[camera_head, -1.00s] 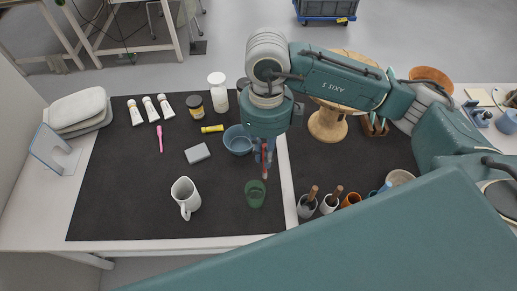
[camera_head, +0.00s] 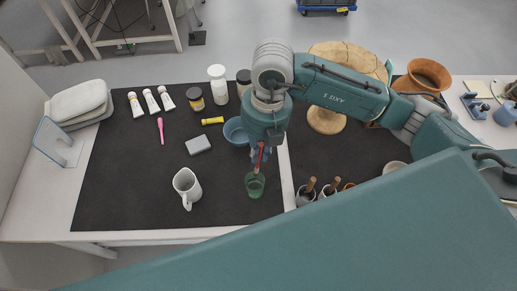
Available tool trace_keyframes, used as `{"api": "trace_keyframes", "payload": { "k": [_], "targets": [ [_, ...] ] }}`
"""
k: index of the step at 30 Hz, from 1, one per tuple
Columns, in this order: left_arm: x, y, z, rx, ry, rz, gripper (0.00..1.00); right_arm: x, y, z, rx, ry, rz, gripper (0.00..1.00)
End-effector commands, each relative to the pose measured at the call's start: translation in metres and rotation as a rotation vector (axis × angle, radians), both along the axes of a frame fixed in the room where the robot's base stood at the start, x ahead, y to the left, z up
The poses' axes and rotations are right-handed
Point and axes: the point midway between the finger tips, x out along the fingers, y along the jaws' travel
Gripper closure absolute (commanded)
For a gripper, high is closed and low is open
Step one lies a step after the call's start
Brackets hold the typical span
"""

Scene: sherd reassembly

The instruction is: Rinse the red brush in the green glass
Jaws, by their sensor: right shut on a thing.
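The green glass (camera_head: 256,188) stands upright near the front right of the left dark mat. My right gripper (camera_head: 261,152) is just behind and above the glass, pointing down. It is shut on the red brush (camera_head: 259,160), which hangs steeply downward. The brush's lower end meets the glass's mouth in the picture. I cannot tell how deep the tip is inside. The gripper's wrist partly hides its fingers. My left gripper is not in view.
A white pitcher (camera_head: 187,187) stands left of the glass. A blue bowl (camera_head: 234,132) is close behind my right gripper. Cups with wooden-handled tools (camera_head: 306,196) stand to the right. A grey block (camera_head: 198,145) lies behind the pitcher. The mat's left front is clear.

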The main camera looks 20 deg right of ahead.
Motion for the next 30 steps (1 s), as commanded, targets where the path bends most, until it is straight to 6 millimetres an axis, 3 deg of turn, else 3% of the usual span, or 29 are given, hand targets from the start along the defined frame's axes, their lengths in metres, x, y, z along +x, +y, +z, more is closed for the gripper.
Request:
{"api": "trace_keyframes", "payload": {
  "k": [30],
  "targets": [
    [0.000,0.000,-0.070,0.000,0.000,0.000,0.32,0.000,0.001,-0.085,-0.001,0.000,0.001,1.00]
  ]
}}
